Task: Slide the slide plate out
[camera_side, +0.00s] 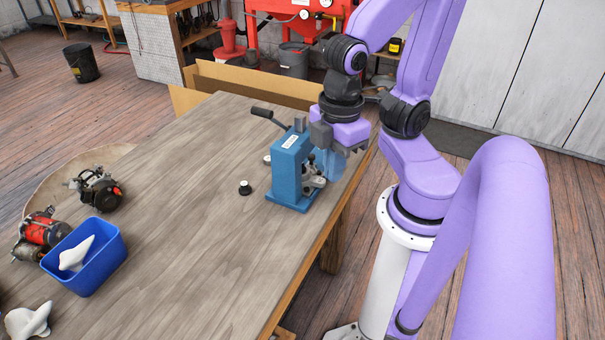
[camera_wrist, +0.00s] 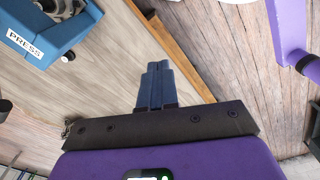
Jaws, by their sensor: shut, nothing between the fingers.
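The blue press (camera_side: 287,172) stands upright near the table's right edge, with a dark lever at its top. Grey metal parts (camera_side: 313,183) sit on its right side; I cannot tell which of them is the slide plate. In the wrist view, part of the press (camera_wrist: 62,38) with its PRESS label shows at the upper left. My gripper (camera_side: 331,168) is just right of the press, pointing down. In the wrist view its blue fingers (camera_wrist: 157,68) are together with nothing between them, apart from the press and near the table edge.
The wooden table (camera_side: 190,200) is mostly clear in the middle. A small black knob (camera_side: 245,188) lies left of the press. A blue bin (camera_side: 108,270) with a white part in it stands at the left, near a red motor (camera_side: 42,230) and a dark alternator (camera_side: 97,188).

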